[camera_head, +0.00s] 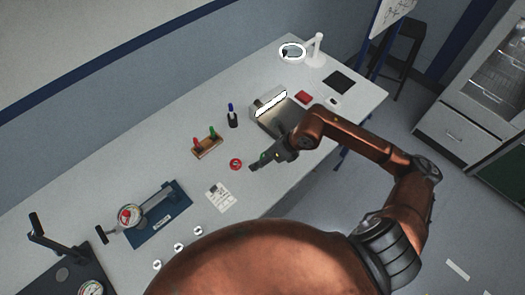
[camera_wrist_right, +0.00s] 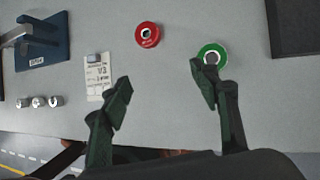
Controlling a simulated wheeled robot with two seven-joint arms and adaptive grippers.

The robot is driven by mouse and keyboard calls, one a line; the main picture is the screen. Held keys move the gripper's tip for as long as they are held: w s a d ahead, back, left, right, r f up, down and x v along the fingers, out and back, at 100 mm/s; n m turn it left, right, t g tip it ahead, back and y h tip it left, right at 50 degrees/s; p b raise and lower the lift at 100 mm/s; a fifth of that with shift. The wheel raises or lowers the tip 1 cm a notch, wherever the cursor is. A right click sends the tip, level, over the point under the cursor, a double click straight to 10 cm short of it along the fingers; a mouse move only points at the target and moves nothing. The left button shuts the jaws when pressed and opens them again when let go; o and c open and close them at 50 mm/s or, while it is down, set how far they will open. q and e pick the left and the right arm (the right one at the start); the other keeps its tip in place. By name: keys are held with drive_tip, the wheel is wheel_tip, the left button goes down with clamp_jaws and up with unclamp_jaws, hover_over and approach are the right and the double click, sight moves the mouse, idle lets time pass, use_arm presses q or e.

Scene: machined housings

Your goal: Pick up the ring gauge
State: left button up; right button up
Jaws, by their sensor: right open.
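Two ring-shaped gauges lie flat on the grey bench. The red ring (camera_head: 236,164) is clear of my gripper in the head view, and it also shows at the top middle of the right wrist view (camera_wrist_right: 148,34). The green ring (camera_wrist_right: 211,54) has a metal bore, and the right-hand finger covers part of its lower edge in the wrist view. In the head view it is mostly hidden by my gripper. My right gripper (camera_wrist_right: 163,88) is open and empty, its fingers apart; I cannot tell if one touches the green ring. My left gripper is not in view.
A paper card (camera_head: 219,197) lies near the red ring. A wooden block with red and green handled gauges (camera_head: 207,147) and a black marker-like item (camera_head: 232,117) stand behind. A grey tray (camera_head: 262,122) is beyond my arm. A blue-based fixture (camera_head: 160,222) and small metal parts (camera_head: 178,247) are left.

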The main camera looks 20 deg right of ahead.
drive_tip(key=d+h, duration=0.1)
drive_tip(key=d, duration=0.1)
drive_tip(key=w+d+f+h, duration=0.1)
drive_tip(key=d, duration=0.1)
drive_tip(key=w+d+h, duration=0.1)
drive_tip(key=d, duration=0.1)
drive_tip(key=shift+d+f, duration=0.2)
drive_tip(key=shift+d, duration=0.1)
drive_tip(key=x, duration=0.3)
drive_tip(key=a+x, duration=0.1)
drive_tip(key=x, duration=0.2)
drive_tip(key=shift+w+a+f, duration=0.1)
drive_tip(key=shift+w+f, duration=0.15)
drive_tip(key=shift+f, duration=0.25)
drive_tip(key=shift+c, duration=0.4)
drive_tip(key=c, duration=1.3)
